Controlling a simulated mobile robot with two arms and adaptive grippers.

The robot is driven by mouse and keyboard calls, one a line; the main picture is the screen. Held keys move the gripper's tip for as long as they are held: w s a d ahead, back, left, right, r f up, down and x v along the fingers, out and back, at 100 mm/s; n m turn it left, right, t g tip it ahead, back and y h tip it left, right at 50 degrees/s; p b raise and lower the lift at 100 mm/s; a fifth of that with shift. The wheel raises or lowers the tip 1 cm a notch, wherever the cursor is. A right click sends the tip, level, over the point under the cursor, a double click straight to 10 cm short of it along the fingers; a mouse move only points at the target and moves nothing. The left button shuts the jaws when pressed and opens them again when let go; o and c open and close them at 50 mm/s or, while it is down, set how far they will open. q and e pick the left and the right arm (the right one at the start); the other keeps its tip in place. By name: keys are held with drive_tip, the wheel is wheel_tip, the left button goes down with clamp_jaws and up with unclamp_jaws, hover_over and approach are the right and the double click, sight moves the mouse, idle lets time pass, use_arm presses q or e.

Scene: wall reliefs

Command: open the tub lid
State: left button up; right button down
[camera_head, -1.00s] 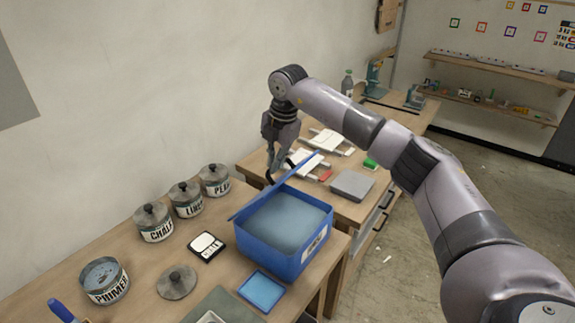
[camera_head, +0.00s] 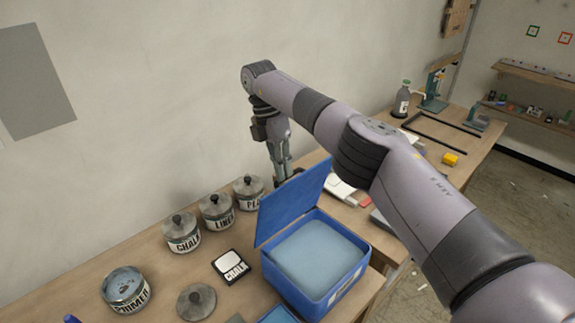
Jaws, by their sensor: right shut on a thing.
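The blue tub (camera_head: 308,297) stands on the near bench, with a pale blue surface inside it. Its blue lid (camera_head: 294,205) stands raised along the tub's wall-side edge, tilted, with its inner face showing. My right gripper (camera_head: 283,178) points down just behind the lid's upper edge. My left gripper is not in view.
Lidded tins marked CHALK (camera_head: 182,236) and LINER (camera_head: 216,212) and another tin (camera_head: 249,192) stand along the wall. An open PRIMER tin (camera_head: 124,291), a loose round lid (camera_head: 196,301) and a labelled box (camera_head: 230,267) lie left of the tub.

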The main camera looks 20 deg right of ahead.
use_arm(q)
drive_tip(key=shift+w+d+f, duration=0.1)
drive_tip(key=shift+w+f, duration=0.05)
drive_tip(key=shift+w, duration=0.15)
use_arm(e)
drive_tip(key=shift+a+f, duration=0.2)
drive_tip(key=shift+f, duration=0.3)
drive_tip(key=shift+a+f, duration=0.15)
drive_tip(key=shift+f, duration=0.35)
drive_tip(key=shift+w, duration=0.1)
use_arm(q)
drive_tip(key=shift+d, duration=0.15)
use_arm(e)
drive_tip(key=shift+g, duration=0.3)
drive_tip(key=c, duration=2)
unclamp_jaws()
drive_tip(key=shift+w+f, duration=0.1)
drive_tip(key=shift+o, duration=1.2)
drive_tip(key=shift+w+f, duration=0.2)
drive_tip(key=shift+w, duration=0.35)
drive_tip(key=shift+o, duration=0.5)
drive_tip(key=shift+w, duration=0.1)
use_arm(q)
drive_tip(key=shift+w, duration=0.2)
use_arm(e)
drive_tip(key=shift+s+d+r, duration=0.1)
drive_tip(key=shift+s+r, duration=0.2)
drive_tip(key=shift+r, duration=0.1)
